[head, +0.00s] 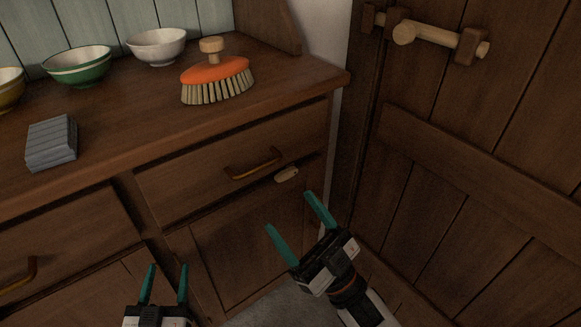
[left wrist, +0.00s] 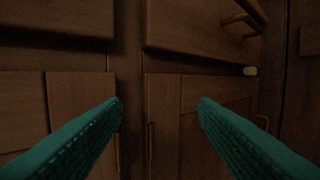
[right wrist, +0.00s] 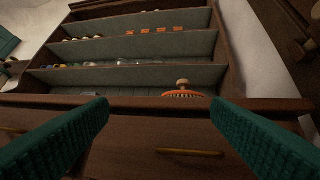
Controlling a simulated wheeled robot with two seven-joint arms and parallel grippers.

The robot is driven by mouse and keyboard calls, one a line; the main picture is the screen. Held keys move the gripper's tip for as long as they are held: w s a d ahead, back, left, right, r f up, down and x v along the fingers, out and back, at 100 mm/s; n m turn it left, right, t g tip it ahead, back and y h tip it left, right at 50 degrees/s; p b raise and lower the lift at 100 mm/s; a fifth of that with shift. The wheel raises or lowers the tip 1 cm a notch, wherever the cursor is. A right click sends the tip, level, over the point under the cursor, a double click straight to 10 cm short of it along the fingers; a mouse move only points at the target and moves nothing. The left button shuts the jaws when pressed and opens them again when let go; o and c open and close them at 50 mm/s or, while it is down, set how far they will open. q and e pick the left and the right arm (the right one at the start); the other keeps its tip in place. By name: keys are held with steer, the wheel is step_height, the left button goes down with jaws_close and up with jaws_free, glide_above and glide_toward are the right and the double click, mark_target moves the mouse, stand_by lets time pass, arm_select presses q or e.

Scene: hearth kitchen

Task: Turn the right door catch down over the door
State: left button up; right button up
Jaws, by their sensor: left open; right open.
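The right door catch (head: 286,174) is a small cream piece on the rail under the right drawer, above the right cupboard door (head: 245,235). It lies roughly sideways. It also shows in the left wrist view (left wrist: 250,71), and I cannot pick it out in the right wrist view. My right gripper (head: 289,211) is open and empty, its fingertips below the catch in the head view and apart from it. My left gripper (head: 167,266) is open and empty, low in front of the dresser, left of the right door.
The right drawer's handle (head: 254,164) sticks out just above the catch. On the dresser top stand an orange brush (head: 216,77), bowls (head: 78,66) and a grey block (head: 51,143). A plank door with a wooden bolt (head: 431,33) stands close on the right.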

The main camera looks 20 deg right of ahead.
steer(key=w+d+f+m+g+h+p, duration=0.1)
steer(key=w+f+g+h+p, duration=0.1)
steer(key=w+h+p, duration=0.15)
arm_select(q)
steer(key=s+a+f+g+y+p, duration=0.25)
steer(key=s+f+g, duration=0.3)
steer(key=f, duration=0.45)
steer(key=s+a+f+g+y+p, duration=0.1)
steer(key=s+a+f+g+p, duration=0.2)
steer(key=s+f+g, duration=0.45)
arm_select(e)
steer(key=m+g+h+p, duration=0.2)
steer(key=m+g+h, duration=0.1)
steer(key=h, duration=0.2)
glide_toward(288, 174)
steer(key=b+x, duration=0.1)
steer(key=x, duration=0.6)
steer(key=shift+w+f, duration=0.1)
steer(key=shift+w, duration=0.1)
steer(key=shift+w+a, duration=0.2)
steer(key=shift+w, duration=0.3)
arm_select(q)
steer(key=s+a+f+g+y, duration=0.1)
steer(key=s+a+f+g, duration=0.1)
steer(key=s, duration=0.3)
steer(key=shift+s+a+f+n+g, duration=0.2)
steer(key=shift+f+n+g, duration=0.2)
steer(key=shift+f+g, duration=0.3)
arm_select(e)
steer(key=c, duration=1)
